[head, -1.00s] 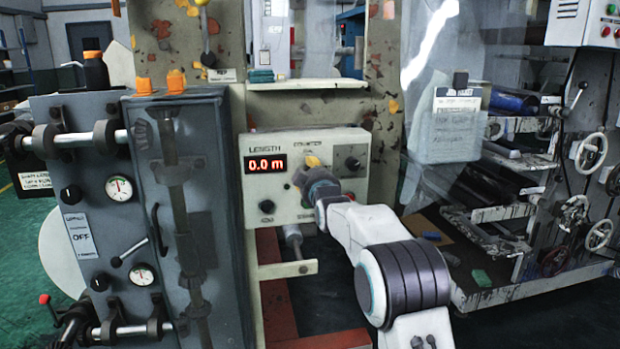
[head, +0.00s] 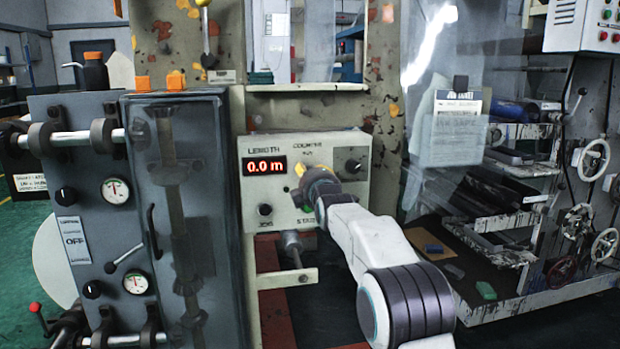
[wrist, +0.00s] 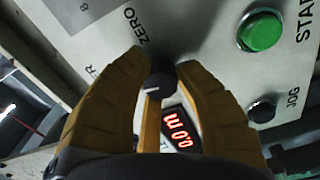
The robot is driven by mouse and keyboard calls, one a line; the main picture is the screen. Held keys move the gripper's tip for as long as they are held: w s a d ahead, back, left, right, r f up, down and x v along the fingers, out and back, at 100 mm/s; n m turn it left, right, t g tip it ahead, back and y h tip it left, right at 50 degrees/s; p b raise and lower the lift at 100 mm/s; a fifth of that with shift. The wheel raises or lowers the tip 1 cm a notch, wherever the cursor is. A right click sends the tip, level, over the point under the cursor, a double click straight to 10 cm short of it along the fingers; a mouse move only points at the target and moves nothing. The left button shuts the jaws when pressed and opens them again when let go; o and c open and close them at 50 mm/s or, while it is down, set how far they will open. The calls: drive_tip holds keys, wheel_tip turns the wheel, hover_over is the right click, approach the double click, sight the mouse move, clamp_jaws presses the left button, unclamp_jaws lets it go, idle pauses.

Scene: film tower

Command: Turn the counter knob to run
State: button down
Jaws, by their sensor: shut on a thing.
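The counter panel (head: 330,217) is a cream box on the machine with a red display (head: 265,167) reading 0.0 m. My gripper (head: 303,172) is at the middle of the panel in the head view and hides the knob there. In the wrist view the counter knob (wrist: 160,84) is dark, with a pale mark on its edge. The yellow fingers of my gripper (wrist: 162,72) are closed around it, one on each side. "ZERO" is printed beside the knob; the other position labels are partly hidden or cut off.
A green button (wrist: 260,31) and a black JOG button (wrist: 262,109) sit right of the knob in the wrist view. Another black dial (head: 353,166) is at the panel's upper right. A grey cabinet (head: 170,200) stands close on the left, and a bracket (head: 290,278) juts out below.

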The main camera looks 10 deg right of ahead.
drive_tip(key=shift+a+r+n, duration=0.2)
drive_tip(key=shift+r+n, duration=0.05)
drive_tip(key=shift+n, duration=0.95)
drive_tip(key=c, duration=1.3)
unclamp_jaws()
drive_tip(key=shift+c, duration=0.2)
drive_tip(key=shift+o, duration=0.7)
drive_tip(key=shift+a+f, duration=0.1)
drive_tip(key=shift+a, duration=0.05)
drive_tip(key=o, duration=0.3)
drive_tip(key=shift+f, duration=0.15)
drive_tip(key=shift+o, duration=0.2)
drive_tip(key=shift+d, duration=0.2)
drive_tip(key=shift+s, duration=0.15)
drive_tip(key=s, duration=1.1)
drive_tip(key=shift+s, duration=0.35)
